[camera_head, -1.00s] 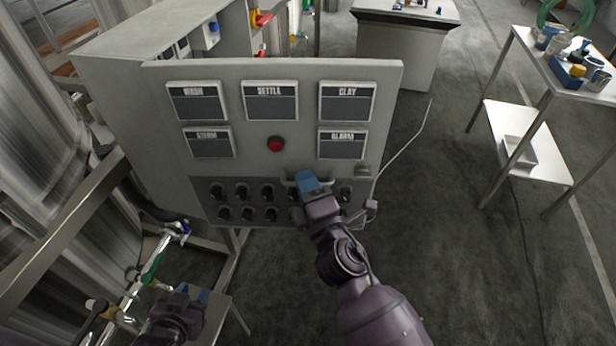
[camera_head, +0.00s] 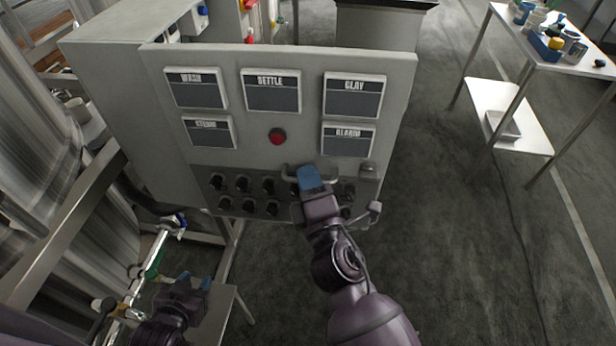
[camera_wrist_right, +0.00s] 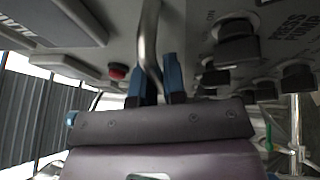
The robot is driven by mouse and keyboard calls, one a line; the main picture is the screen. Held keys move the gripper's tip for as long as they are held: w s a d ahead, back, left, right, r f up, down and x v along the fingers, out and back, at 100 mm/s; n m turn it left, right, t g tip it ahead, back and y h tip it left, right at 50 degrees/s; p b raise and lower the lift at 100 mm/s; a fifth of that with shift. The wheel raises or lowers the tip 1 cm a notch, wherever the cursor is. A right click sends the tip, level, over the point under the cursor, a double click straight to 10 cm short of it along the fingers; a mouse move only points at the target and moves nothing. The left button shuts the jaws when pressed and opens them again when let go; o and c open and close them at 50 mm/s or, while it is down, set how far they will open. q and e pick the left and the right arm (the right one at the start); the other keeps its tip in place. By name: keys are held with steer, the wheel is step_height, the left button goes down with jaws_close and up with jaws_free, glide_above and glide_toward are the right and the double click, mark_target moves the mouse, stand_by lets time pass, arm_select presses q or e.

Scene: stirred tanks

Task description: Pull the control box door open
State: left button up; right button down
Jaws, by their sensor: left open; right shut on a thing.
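The control box (camera_head: 115,75) is a grey cabinet. Its door (camera_head: 300,65) carries labelled panels, a red button (camera_head: 277,136) and rows of black knobs. The door stands swung out from the box, with a gap along its top showing the inside. My right gripper (camera_head: 310,178) is shut on the door's metal handle (camera_head: 290,170); in the right wrist view the blue fingertips (camera_wrist_right: 157,80) sit on both sides of the curved handle bar (camera_wrist_right: 148,40). My left gripper (camera_head: 194,285) is open and empty at the lower left, apart from the door.
Metal tanks (camera_head: 40,150) and a pipe with valves (camera_head: 150,265) stand at the left, close to my left gripper. A white table (camera_head: 575,60) with containers stands at the right. The floor between the door and that table is clear.

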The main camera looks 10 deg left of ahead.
stand_by(0.3)
steer(key=c, duration=1.2)
jaws_free()
steer(key=b+v, duration=0.2)
steer(key=v, duration=0.8)
steer(key=shift+s+d, duration=0.2)
steer(key=shift+s, duration=0.15)
